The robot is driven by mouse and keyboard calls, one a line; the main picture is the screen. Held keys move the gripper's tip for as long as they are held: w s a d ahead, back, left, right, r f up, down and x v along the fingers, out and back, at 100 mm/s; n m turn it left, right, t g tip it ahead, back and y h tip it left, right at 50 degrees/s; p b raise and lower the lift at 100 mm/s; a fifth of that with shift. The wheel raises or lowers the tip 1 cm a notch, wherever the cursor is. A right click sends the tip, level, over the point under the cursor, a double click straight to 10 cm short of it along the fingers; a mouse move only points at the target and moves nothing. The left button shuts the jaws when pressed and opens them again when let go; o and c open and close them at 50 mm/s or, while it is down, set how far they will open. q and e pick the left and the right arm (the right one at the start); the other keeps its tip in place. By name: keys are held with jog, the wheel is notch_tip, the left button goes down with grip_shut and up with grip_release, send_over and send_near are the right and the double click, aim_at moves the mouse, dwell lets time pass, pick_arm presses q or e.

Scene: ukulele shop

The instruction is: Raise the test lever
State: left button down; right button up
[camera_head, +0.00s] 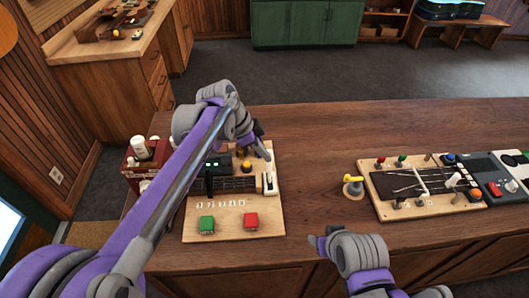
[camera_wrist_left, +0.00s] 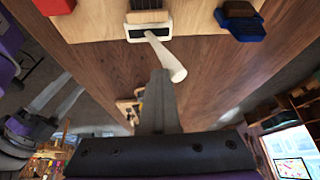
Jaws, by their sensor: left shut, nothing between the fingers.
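The test lever appears to be the white lever (camera_head: 269,184) in a white housing at the right edge of the left wooden board (camera_head: 235,231). In the left wrist view the white lever (camera_wrist_left: 166,57) sticks out of its dark slot toward the camera, its rounded end close beside my fingertip. I cannot tell whether they touch. My left gripper (camera_head: 264,150) is shut and empty, just behind the lever in the head view; its fingers (camera_wrist_left: 160,80) show in the left wrist view.
The bench (camera_head: 318,163) between the boards is mostly clear.

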pick_arm(q)
jog(key=w+v, duration=0.1)
jog(key=v, duration=1)
jog(key=s+a+f+n+t+y, duration=0.1)
jog(key=s+a+f+n+t, duration=0.1)
jog(key=s+a+f+n, duration=0.3)
jog(key=s+a+f+n+t+y, duration=0.1)
jog(key=s+a+f+n+y, duration=0.1)
jog(key=s+a+f+n, duration=0.4)
jog(key=s+a+f+n+t+y, duration=0.2)
jog(key=s+a+f+n, duration=0.4)
jog(key=s, duration=0.4)
jog(key=shift+s+a+f+t, duration=0.2)
jog(key=shift+s+f+t, duration=0.1)
jog(key=shift+f, duration=0.3)
